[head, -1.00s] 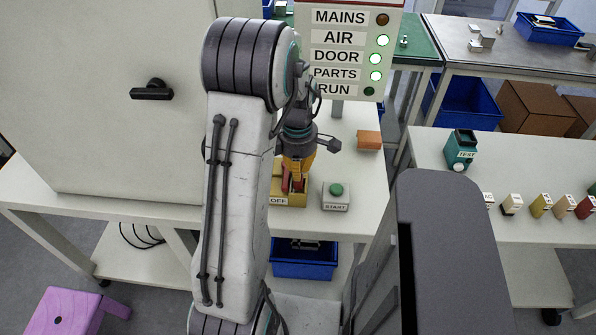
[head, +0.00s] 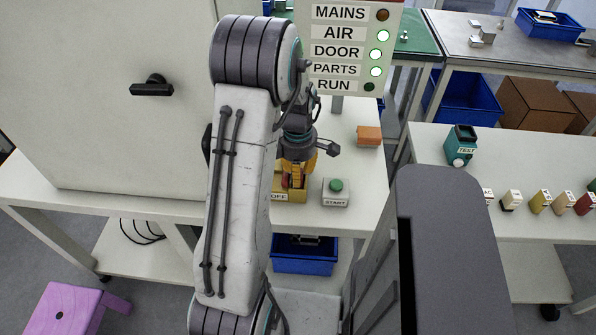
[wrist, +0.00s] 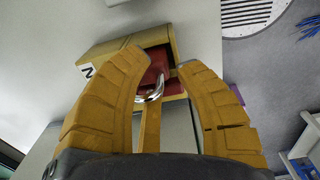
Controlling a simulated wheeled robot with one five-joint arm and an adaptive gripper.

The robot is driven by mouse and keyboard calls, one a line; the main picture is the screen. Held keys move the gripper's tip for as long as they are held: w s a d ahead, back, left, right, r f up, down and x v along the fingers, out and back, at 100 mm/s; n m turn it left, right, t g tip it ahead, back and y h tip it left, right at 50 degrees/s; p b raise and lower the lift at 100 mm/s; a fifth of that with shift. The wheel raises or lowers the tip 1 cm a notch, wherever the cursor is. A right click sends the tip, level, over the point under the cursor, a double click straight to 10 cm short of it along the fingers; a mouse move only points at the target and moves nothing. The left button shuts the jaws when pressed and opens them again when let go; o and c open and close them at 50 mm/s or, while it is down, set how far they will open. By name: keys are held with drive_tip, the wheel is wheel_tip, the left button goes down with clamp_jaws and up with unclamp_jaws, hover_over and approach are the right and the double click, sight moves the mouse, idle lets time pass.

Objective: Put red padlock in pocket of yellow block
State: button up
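The yellow block (head: 290,195) stands on the white table beneath my gripper, with an OFF label on its front in the head view. It also shows beyond the fingers in the wrist view (wrist: 105,53). The red padlock (wrist: 154,70) sits at the block's pocket, its silver shackle (wrist: 150,96) towards the camera. In the head view a bit of red (head: 285,182) shows beside the fingers. My gripper (wrist: 163,66) has its yellow fingers either side of the padlock, with a gap by the right finger. The fingers hide part of the pocket; how deep the padlock sits is unclear.
A grey START box (head: 336,193) with a green button stands right of the block. An orange block (head: 369,136) lies behind it. A lamp panel (head: 350,50) stands at the back and a large pale cabinet (head: 100,100) at the left. A blue bin (head: 304,262) is below the table.

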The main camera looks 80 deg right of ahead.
drive_tip(key=shift+r, duration=0.1)
wheel_tip(320, 180, up, 10)
drive_tip(key=shift+f, duration=0.2)
drive_tip(key=shift+a+r+b, duration=0.15)
drive_tip(key=shift+r+b, duration=0.4)
drive_tip(key=shift+r, duration=0.65)
